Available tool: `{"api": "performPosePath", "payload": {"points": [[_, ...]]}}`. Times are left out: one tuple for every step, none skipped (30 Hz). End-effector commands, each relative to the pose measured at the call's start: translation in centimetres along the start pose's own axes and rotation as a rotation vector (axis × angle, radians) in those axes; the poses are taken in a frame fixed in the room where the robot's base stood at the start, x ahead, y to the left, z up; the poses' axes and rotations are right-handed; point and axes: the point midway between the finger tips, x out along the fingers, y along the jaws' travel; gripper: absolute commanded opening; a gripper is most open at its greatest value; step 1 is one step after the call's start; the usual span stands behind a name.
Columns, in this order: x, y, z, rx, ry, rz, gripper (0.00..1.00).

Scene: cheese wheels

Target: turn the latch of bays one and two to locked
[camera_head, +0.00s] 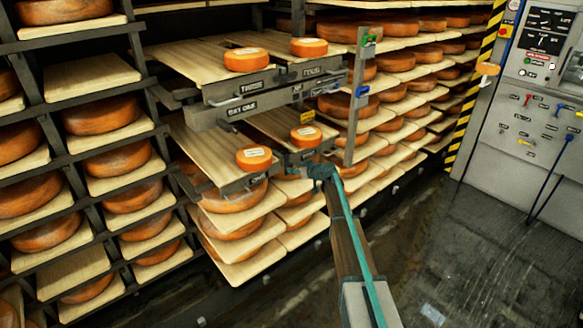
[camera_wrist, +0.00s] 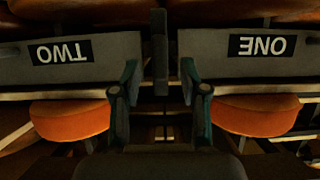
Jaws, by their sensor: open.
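In the wrist view two grey bay fronts show upside down, labelled TWO (camera_wrist: 63,52) and ONE (camera_wrist: 261,46). A dark narrow bar (camera_wrist: 160,52), which looks like the latch, stands upright in the picture in the gap between them. My gripper (camera_wrist: 160,85) is open, one teal-tipped finger on each side of the bar's line. The bar's lower end lies near the fingertips; I cannot tell whether they touch. In the head view my gripper (camera_head: 318,172) is at the lower pair of boards, hiding part of their fronts. The latch is not clear there.
Small orange cheeses (camera_head: 254,157) (camera_head: 306,136) sit on the lower boards. The upper boards have fronts marked THREE (camera_head: 250,88) and FOUR (camera_head: 312,71). A metal post (camera_head: 357,100) with coloured tags stands right of the boards. A control cabinet (camera_head: 530,110) is at right; open floor (camera_head: 460,260) lies before it.

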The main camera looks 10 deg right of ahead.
Motion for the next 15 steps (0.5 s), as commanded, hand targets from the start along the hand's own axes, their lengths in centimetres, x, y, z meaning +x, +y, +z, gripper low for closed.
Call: {"api": "performPosePath", "payload": {"points": [[1.1, 0.2, -0.1, 0.000, -0.001, 0.000, 0.44], [1.5, 0.2, -0.1, 0.000, -0.001, 0.000, 0.44], [2.0, 0.2, -0.1, 0.000, -0.001, 0.000, 0.44], [2.3, 0.2, -0.1, 0.000, -0.001, 0.000, 0.44], [2.6, 0.1, -0.1, 0.000, -0.001, 0.000, 0.44], [2.9, 0.1, -0.1, 0.000, 0.000, 0.000, 0.44], [3.1, 0.1, -0.1, 0.000, 0.000, 0.000, 0.44], [3.2, 0.1, -0.1, 0.000, 0.000, 0.000, 0.44], [3.3, 0.0, -0.1, 0.000, 0.000, 0.000, 0.44], [3.4, 0.0, 0.0, 0.000, 0.000, 0.000, 0.44], [3.4, 0.0, 0.0, 0.000, 0.000, 0.000, 0.44], [3.4, 0.0, 0.0, 0.000, 0.000, 0.001, 0.44], [3.4, 0.0, 0.0, 0.000, 0.000, 0.001, 0.44], [3.4, 0.0, 0.0, 0.000, 0.000, 0.001, 0.44], [3.3, 0.0, 0.0, 0.000, 0.000, 0.001, 0.44]]}}
